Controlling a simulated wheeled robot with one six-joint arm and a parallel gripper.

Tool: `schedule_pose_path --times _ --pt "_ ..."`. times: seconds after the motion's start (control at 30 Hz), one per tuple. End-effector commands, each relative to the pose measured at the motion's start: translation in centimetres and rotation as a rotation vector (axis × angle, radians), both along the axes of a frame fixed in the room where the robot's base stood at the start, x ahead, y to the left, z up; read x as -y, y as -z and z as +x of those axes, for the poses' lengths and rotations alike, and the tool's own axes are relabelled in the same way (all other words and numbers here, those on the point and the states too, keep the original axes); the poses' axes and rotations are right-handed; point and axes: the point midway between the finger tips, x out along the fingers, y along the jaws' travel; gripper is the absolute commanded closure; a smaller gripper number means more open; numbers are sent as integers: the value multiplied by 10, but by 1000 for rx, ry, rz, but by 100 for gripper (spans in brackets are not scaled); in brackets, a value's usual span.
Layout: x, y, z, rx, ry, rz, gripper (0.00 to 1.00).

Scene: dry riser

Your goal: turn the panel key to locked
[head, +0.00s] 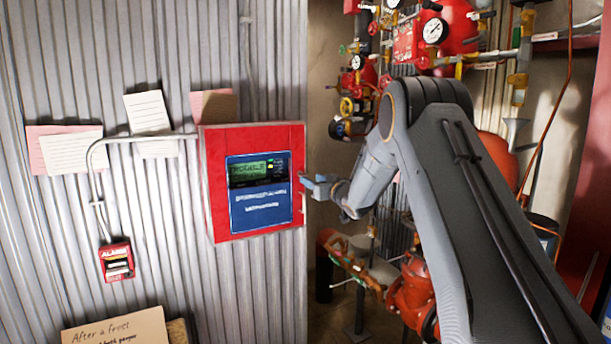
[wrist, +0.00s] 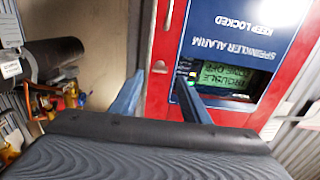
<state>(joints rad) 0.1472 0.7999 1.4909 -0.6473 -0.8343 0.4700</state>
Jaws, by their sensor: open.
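The red alarm panel (head: 217,190) is on the corrugated wall in the head view, with a blue face and a green display that seems to read "TROUBLE". The panel also shows upside down in the wrist view (wrist: 158,105), where its face reads "SPRINKLER ALARM" and "KEEP LOCKED". A small metallic piece (wrist: 160,67), which looks like the panel key, sits on the red border; its turn position is too small to tell. My gripper (head: 308,183) is open at the panel's right edge. In the wrist view its fingertips (wrist: 159,77) lie on either side of the metallic piece, apparently not closed on it.
A grey conduit (head: 92,160) runs from the panel to a red alarm box (head: 116,262) at lower left. Papers (head: 150,112) are pinned around the panel. Red pipes, valves and gauges (head: 434,31) crowd the space right of the panel, behind my arm.

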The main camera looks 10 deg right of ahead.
Motion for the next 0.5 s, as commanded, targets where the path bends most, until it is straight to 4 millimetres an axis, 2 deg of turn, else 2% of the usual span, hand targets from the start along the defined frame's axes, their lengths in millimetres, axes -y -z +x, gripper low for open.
schedule_pose_path --times 0.3,0.5 --pt "-14 -1 42 -1 0 -1 58" --pt "-18 0 55 -2 1 -2 58"
